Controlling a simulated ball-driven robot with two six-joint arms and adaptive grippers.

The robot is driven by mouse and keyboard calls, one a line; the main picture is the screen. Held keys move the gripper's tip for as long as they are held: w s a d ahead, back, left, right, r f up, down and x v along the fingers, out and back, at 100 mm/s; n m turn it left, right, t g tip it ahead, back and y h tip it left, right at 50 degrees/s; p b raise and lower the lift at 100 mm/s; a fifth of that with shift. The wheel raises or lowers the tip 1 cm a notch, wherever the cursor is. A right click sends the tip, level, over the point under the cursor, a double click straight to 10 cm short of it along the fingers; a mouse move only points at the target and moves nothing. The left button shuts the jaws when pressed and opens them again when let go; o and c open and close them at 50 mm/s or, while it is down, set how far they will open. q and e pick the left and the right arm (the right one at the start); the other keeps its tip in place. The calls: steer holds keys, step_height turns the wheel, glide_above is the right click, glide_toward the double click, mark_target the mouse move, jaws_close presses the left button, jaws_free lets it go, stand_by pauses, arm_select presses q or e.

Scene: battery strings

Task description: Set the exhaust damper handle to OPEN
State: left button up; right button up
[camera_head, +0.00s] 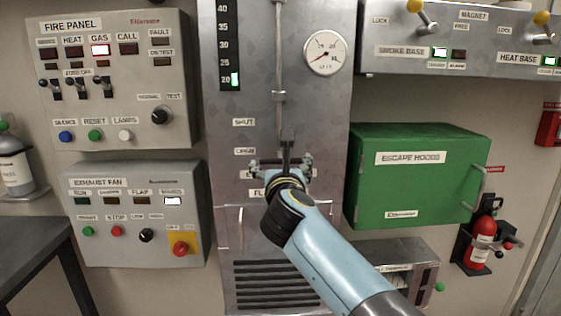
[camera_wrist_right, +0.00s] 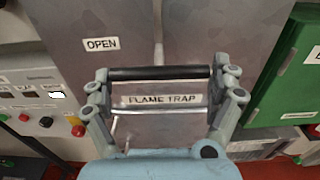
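The steel cabinet (camera_head: 225,60) carries a thin vertical damper rod (camera_head: 280,60). SHUT (camera_head: 243,122) and OPEN (camera_head: 245,151) labels sit left of it, one above the other. A black handle bar (camera_wrist_right: 158,73) lies crosswise at the rod's lower end, just below the level of the OPEN label (camera_wrist_right: 101,44) in the right wrist view. My right gripper (camera_head: 284,162) is at the bar, its fingers wide apart, one at each end; I cannot tell whether they touch it. A FLAME TRAP label (camera_wrist_right: 162,99) shows below the bar. My left gripper is not in view.
A green escape hoods box (camera_head: 415,180) is close right of the cabinet. The exhaust fan panel (camera_head: 135,225) and fire panel (camera_head: 115,80) are on the left. A round gauge (camera_head: 325,53) sits above right. A silver bar (camera_wrist_right: 165,112) lies below the black one.

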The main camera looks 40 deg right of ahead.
steer(key=shift+o, duration=0.2)
steer(key=shift+w+r, duration=0.1)
steer(key=shift+r, duration=0.2)
steer(key=v, duration=0.7)
steer(key=shift+s, duration=0.3)
steer(key=shift+a+f, duration=0.1)
steer(key=shift+f, duration=0.1)
